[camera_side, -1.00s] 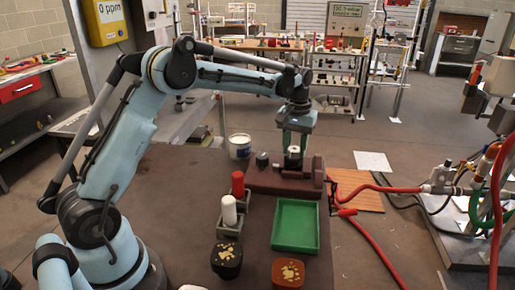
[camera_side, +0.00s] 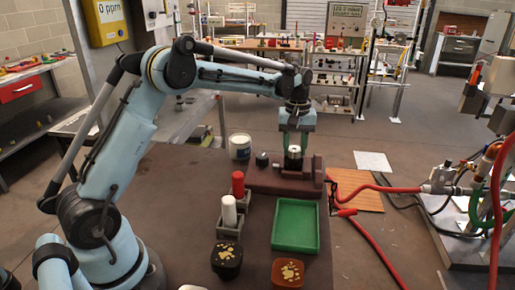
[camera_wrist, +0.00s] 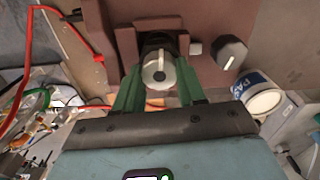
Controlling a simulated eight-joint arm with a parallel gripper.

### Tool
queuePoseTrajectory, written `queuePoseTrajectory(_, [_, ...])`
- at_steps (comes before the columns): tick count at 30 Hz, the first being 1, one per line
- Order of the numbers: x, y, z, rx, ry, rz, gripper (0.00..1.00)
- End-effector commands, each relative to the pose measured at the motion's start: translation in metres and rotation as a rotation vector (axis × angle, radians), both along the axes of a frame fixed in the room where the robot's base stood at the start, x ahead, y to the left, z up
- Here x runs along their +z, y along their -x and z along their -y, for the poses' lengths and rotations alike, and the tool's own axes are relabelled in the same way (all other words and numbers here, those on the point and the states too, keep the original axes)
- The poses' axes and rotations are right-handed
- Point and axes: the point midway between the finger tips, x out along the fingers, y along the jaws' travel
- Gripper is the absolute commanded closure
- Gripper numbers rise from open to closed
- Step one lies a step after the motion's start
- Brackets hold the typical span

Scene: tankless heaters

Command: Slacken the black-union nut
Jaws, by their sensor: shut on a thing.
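The black union (camera_side: 293,163) stands upright in the reddish-brown vise (camera_side: 262,180) in the side view, with a pale round top. My gripper (camera_side: 294,146) reaches down onto the union from above. In the wrist view my gripper (camera_wrist: 159,88) has one finger on each side of the nut and is shut on it. The exact contact faces are partly hidden by the fingers.
A dark round knob-like part (camera_side: 262,159) and a white tub (camera_side: 240,146) stand left of the vise. A green tray (camera_side: 296,250) lies in front. A holder with a red and a white cylinder (camera_side: 229,211) stands front left. Red hoses (camera_side: 375,243) run at the right.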

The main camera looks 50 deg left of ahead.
Motion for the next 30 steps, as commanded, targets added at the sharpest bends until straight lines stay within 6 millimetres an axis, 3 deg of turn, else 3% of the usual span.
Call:
queuePoseTrajectory(4, [0.0,0.0,0.0,-0.001,-0.001,-0.001,0.91])
queuePoseTrajectory(5, [0.0,0.0,0.0,-0.001,-0.001,-0.001,0.56])
queuePoseTrajectory(9, [0.0,0.0,0.0,-0.001,-0.001,-0.001,0.34])
queuePoseTrajectory(20, [0.003,0.0,0.0,-0.002,0.0,0.0,0.34])
queuePoseTrajectory(23, [0.012,0.0,0.0,-0.002,0.0,0.0,0.34])
queuePoseTrajectory(30, [0.055,0.0,0.0,-0.002,0.0,0.0,0.34])
